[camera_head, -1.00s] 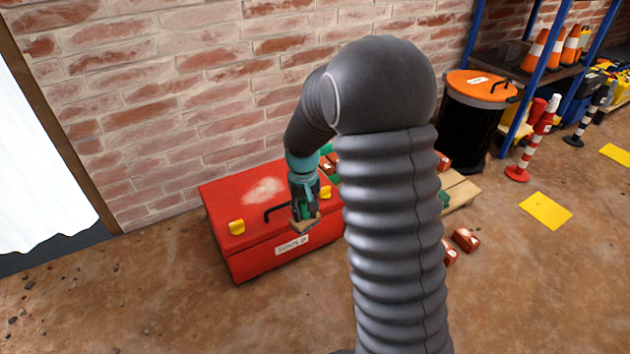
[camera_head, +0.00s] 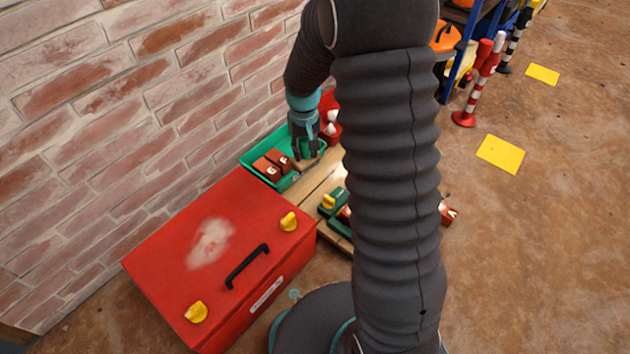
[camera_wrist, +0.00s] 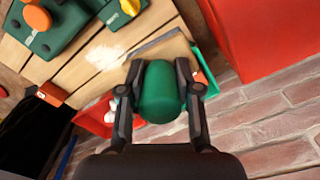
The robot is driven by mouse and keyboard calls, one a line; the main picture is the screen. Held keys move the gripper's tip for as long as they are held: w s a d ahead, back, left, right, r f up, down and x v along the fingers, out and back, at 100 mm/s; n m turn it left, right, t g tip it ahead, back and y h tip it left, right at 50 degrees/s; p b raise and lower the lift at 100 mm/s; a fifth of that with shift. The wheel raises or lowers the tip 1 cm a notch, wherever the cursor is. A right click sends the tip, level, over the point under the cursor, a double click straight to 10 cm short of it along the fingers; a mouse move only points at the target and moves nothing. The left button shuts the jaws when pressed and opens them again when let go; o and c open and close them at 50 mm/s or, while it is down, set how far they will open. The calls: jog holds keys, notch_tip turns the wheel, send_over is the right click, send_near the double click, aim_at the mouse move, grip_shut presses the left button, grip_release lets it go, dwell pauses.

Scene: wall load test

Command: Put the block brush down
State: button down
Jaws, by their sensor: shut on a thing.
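My gripper (camera_head: 304,148) points down and is shut on the block brush (camera_head: 306,164), whose pale block shows under the fingers in the head view. In the wrist view the brush's rounded green grip (camera_wrist: 160,92) sits between the two dark fingers of my gripper (camera_wrist: 160,85). The brush is above or at the right side of the green tray (camera_head: 247,162), close to the wooden boards (camera_head: 318,184). I cannot tell whether its underside touches anything.
Red-brown bricks (camera_head: 268,168) lie in the tray. A red bin (camera_head: 329,105) with white things stands behind. A large red box (camera_head: 165,245) is at front left. Green pieces with a yellow knob (camera_head: 328,202) lie on the boards. A brick wall (camera_head: 90,110) runs along the left.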

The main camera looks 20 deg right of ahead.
jog(key=d+f+p, duration=0.1)
jog(key=d, duration=0.1)
jog(key=w+d+f, duration=0.1)
jog(key=shift+d+f+p, duration=0.35)
jog(key=d+f+n+p, duration=0.1)
jog(key=d+f+p, duration=0.2)
jog(key=d+f, duration=0.35)
jog(key=shift+w+a+f+b, duration=0.25)
jog(key=shift+w+a+f, duration=0.4)
jog(key=shift+a+f, duration=1.2)
jog(key=shift+w+a+f+b, duration=0.25)
jog(key=shift+w+a+f, duration=0.45)
jog(key=shift+a+f, duration=1.2)
jog(key=shift+w+a+f+b, duration=0.25)
jog(key=shift+w+a+f, duration=0.4)
jog(key=shift+a+f, duration=1.2)
jog(key=shift+d+f, duration=0.45)
jog(key=shift+f, duration=0.15)
jog(key=c, duration=0.8)
grip_release()
jog(key=shift+r, duration=0.1)
